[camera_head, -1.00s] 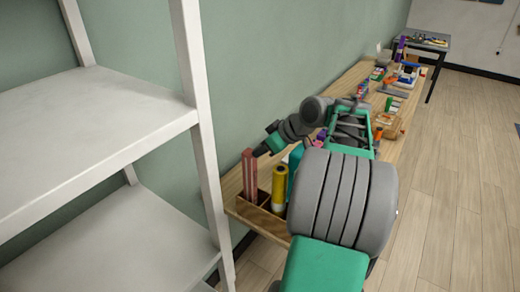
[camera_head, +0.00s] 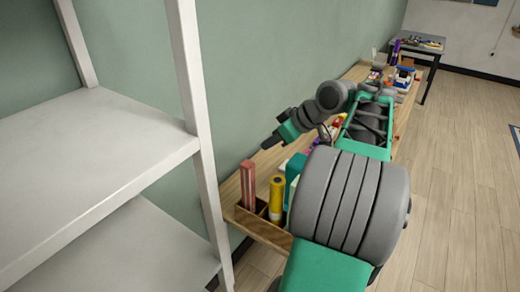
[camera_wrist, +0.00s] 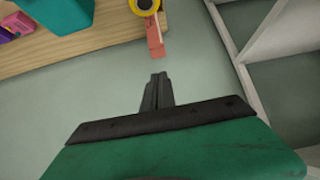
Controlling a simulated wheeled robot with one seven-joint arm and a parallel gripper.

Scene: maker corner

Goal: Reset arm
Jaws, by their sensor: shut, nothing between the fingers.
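My gripper (camera_head: 270,143) is shut and empty at the end of my raised green and grey arm. In the head view it points left toward the green wall, above the back of the long wooden bench (camera_head: 232,190). In the wrist view its shut fingers (camera_wrist: 157,92) point toward a pinkish-red bar (camera_wrist: 155,38) and a yellow roll (camera_wrist: 146,5), apart from both. My arm hides much of the bench's middle.
An open wooden box (camera_head: 262,228) on the bench's near end holds the red bar (camera_head: 248,185) and yellow cylinder (camera_head: 276,198). A white shelf unit (camera_head: 192,110) stands at left. A small table (camera_head: 424,46) stands far back. The floor (camera_head: 450,180) at right is clear.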

